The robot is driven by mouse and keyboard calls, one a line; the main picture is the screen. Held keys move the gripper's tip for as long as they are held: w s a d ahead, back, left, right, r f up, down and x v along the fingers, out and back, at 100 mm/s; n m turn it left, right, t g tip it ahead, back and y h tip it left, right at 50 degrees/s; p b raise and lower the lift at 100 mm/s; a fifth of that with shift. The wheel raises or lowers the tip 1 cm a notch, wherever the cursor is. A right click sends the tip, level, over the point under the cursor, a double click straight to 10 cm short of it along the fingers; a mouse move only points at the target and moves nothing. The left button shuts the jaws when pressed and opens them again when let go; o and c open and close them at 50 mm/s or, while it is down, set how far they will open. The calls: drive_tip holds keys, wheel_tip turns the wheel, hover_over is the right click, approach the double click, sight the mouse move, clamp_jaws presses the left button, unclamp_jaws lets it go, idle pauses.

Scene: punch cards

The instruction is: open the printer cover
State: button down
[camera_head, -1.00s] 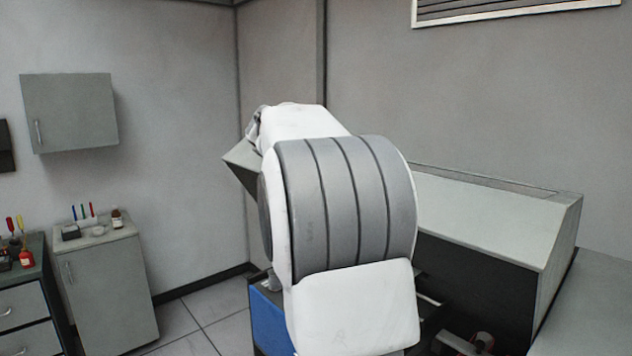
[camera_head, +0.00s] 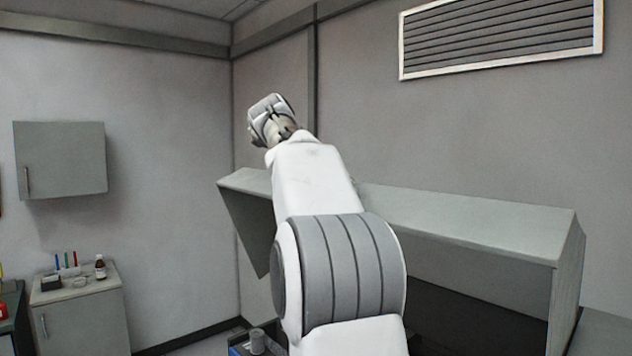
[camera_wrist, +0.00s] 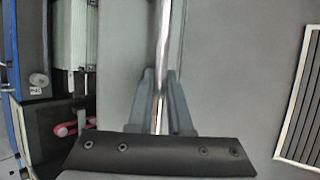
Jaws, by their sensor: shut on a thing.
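The printer cover (camera_head: 470,222) is a long grey lid in the head view. It stands raised and tilted, with a dark opening below its front edge; my arm hides its middle. In the wrist view, my gripper (camera_wrist: 160,78) is shut on a shiny metal bar (camera_wrist: 163,35), apparently the cover's handle. A grey panel (camera_wrist: 122,50) lies just left of the bar. In the head view my arm reaches over the cover, and its fingers and the bar are hidden there.
A wall vent (camera_head: 500,38) is above the cover. The wrist view shows a red part (camera_wrist: 75,128) inside the machine. The wall is close behind the cover.

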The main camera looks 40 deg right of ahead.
drive_tip(key=shift+d+f, duration=0.1)
idle(0.3)
drive_tip(key=c, duration=0.8)
unclamp_jaws()
drive_tip(key=shift+c, duration=0.2)
drive_tip(key=v, duration=1.7)
drive_tip(key=shift+s+r, duration=0.2)
drive_tip(key=shift+r, duration=0.1)
